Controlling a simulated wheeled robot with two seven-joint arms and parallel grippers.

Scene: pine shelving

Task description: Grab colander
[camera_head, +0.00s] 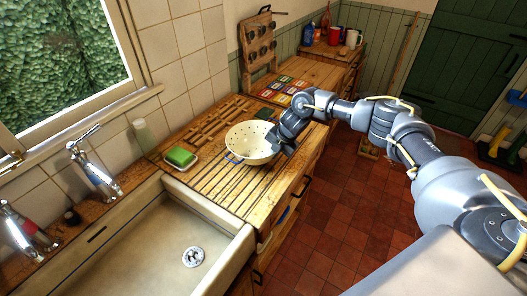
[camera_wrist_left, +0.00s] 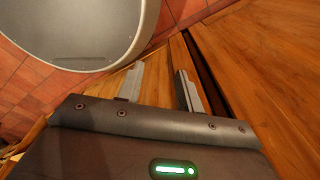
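The cream colander (camera_head: 246,140), with holes in its wall and a blue handle on its near side, stands upright on the wooden counter beyond the sink. My right gripper (camera_head: 280,141) is at the colander's right rim, with one dark finger seeming to reach over the inside. Whether the fingers press on the rim is too small to tell. My left gripper (camera_wrist_left: 160,86) shows only in the left wrist view. Its two fingers are apart with nothing between them, above wooden boards. The colander is not recognizable in that view.
A green sponge on a dish (camera_head: 180,157) lies left of the colander. The sink (camera_head: 150,245) is in front. Behind are a wooden rack (camera_head: 205,125), colourful cards (camera_head: 287,88) and an upright board (camera_head: 258,48). Red floor tiles (camera_head: 330,215) are open at right.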

